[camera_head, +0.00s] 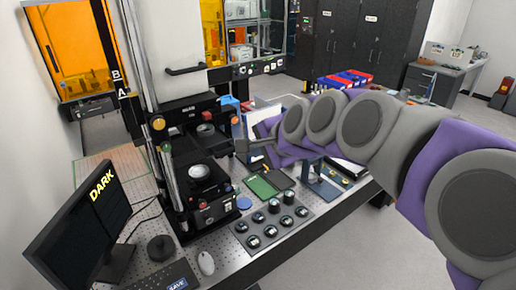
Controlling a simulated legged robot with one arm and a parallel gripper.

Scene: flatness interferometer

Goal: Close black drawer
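A black instrument with a tall column (165,120) stands on the perforated metal table at centre left. Its lower black front part (212,190) sticks out toward the table's front, with a round pale disc (199,172) on top. I cannot tell for sure whether this part is the black drawer. My gripper (241,146) is just right of the instrument, pointing left at about the height between its upper and lower parts. It looks apart from the lower part and holds nothing that I can see. Its fingers are too small to judge. My arm hides part of the table's back right.
A monitor reading DARK (85,225), a mouse (206,263) and a keyboard lie at the left. A grey plate with several round pieces (272,224) and a green-lined tray (262,186) lie right of the instrument. Dark cabinets (345,40) stand behind; floor is open at front right.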

